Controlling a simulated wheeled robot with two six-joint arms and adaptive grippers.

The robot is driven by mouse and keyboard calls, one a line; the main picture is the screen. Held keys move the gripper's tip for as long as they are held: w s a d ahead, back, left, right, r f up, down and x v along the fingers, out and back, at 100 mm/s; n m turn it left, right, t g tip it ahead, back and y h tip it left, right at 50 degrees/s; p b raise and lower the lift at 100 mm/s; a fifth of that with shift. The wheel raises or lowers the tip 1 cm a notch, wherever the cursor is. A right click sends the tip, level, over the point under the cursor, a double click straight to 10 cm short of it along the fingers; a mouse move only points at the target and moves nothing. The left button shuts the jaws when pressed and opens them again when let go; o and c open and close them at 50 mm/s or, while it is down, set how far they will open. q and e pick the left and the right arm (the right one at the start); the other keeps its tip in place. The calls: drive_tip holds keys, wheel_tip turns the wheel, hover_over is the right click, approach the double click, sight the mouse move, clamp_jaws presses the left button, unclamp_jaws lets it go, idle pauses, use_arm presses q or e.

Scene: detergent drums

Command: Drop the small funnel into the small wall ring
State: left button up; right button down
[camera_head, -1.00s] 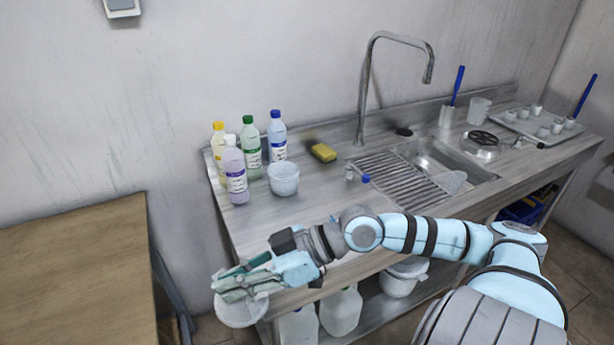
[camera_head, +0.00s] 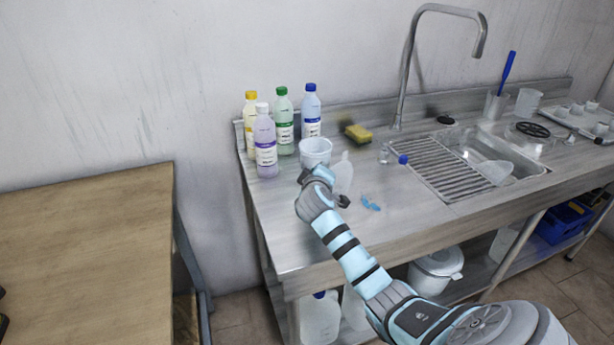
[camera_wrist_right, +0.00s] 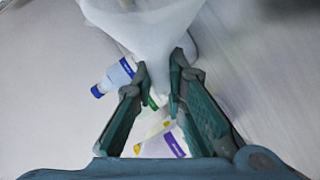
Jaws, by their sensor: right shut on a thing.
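The small funnel is whitish and translucent. In the right wrist view the funnel (camera_wrist_right: 140,28) has its wide part at the top and its narrow stem between my fingers. My right gripper (camera_wrist_right: 158,78) is shut on that stem. In the head view a pale part of the funnel (camera_head: 344,172) shows beside my right wrist, above the steel counter; my fingers are mostly hidden there. I cannot make out the small wall ring in either view.
Several detergent bottles (camera_head: 265,150) stand at the counter's back left, with a white cup (camera_head: 316,150) in front. A yellow sponge (camera_head: 358,133), tap (camera_head: 408,70) and sink (camera_head: 490,150) lie to the right. A wooden table (camera_head: 80,250) is at the left. The counter's front left is clear.

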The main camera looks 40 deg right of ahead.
drive_tip(key=g+h+b, duration=0.1)
drive_tip(key=a+m+g+h+b, duration=0.1)
drive_tip(key=g+h, duration=0.1)
drive_tip(key=shift+a, duration=0.15)
drive_tip(key=a+r+g+h+b, duration=0.1)
drive_tip(key=a+r+g+h, duration=0.1)
drive_tip(key=a+r+g, duration=0.15)
drive_tip(key=shift+m, duration=0.5)
drive_tip(key=f+b, duration=0.1)
drive_tip(key=b, duration=0.1)
drive_tip(key=f+b, duration=0.1)
drive_tip(key=f, duration=0.1)
drive_tip(key=f+b, duration=0.2)
drive_tip(key=shift+s+f+b, duration=0.15)
drive_tip(key=shift+s+b, duration=0.2)
drive_tip(key=shift+f+b, duration=0.25)
drive_tip(key=shift+b, duration=0.05)
drive_tip(key=shift+r, duration=0.1)
drive_tip(key=c, duration=1.6)
unclamp_jaws()
drive_tip(key=shift+o, duration=0.2)
